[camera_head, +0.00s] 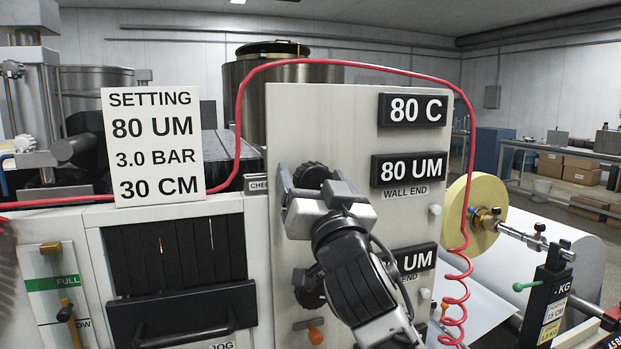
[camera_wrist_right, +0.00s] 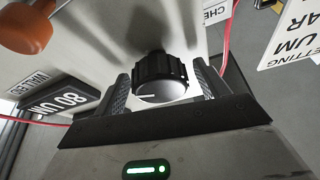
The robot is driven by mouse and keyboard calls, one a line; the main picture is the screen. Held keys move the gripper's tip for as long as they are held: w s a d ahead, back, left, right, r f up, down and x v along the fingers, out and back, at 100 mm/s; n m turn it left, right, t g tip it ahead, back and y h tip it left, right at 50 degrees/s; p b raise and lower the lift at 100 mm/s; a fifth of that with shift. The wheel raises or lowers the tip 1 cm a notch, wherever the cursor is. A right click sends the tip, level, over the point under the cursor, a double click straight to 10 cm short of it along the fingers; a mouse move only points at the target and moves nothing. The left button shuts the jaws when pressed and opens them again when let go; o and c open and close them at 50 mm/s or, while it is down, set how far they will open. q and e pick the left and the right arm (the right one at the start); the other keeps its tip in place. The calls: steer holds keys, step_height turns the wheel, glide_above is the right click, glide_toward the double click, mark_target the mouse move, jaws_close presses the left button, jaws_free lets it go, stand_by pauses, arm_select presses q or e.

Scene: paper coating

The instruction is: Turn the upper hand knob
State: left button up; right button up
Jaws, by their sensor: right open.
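The upper hand knob (camera_head: 311,175) is black and ribbed and stands on the pale upright panel, below and left of the 80 UM display. My right gripper (camera_head: 314,190) is at this knob, with one finger on each side. In the right wrist view the knob (camera_wrist_right: 160,78) has a silver face with a white line and sits between the two open fingers. A gap shows beside the knob there; contact cannot be told. A lower black knob (camera_head: 308,290) is partly hidden behind my right arm. I do not see my left gripper.
A red hose (camera_head: 350,66) arches over the panel and coils down its right side. An orange knob (camera_head: 315,335) sits low on the panel. The settings sign (camera_head: 155,147) stands at left.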

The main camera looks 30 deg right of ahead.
steer(key=c, duration=1)
arm_select(q)
steer(key=shift+s+f, duration=0.15)
steer(key=shift+s, duration=0.15)
arm_select(e)
steer(key=shift+n, duration=0.4)
steer(key=shift+n+y+p, duration=0.65)
steer(key=shift+n+y, duration=0.15)
steer(key=shift+n, duration=0.4)
steer(key=n+y+p, duration=0.1)
steer(key=n, duration=0.1)
steer(key=n+y+p, duration=0.1)
steer(key=n+y, duration=0.1)
steer(key=n, duration=0.1)
steer(key=shift+n+t, duration=0.3)
arm_select(q)
steer(key=shift+a+r+p, duration=0.25)
steer(key=shift+r+p, duration=0.15)
steer(key=shift+r, duration=0.25)
steer(key=shift+a+r+p, duration=0.25)
steer(key=shift+r+p, duration=0.1)
steer(key=shift+r, duration=0.25)
arm_select(e)
steer(key=shift+n+y, duration=0.6)
steer(key=shift+n, duration=0.7)
arm_select(q)
steer(key=shift+d+f, duration=0.1)
arm_select(e)
steer(key=o, duration=1)
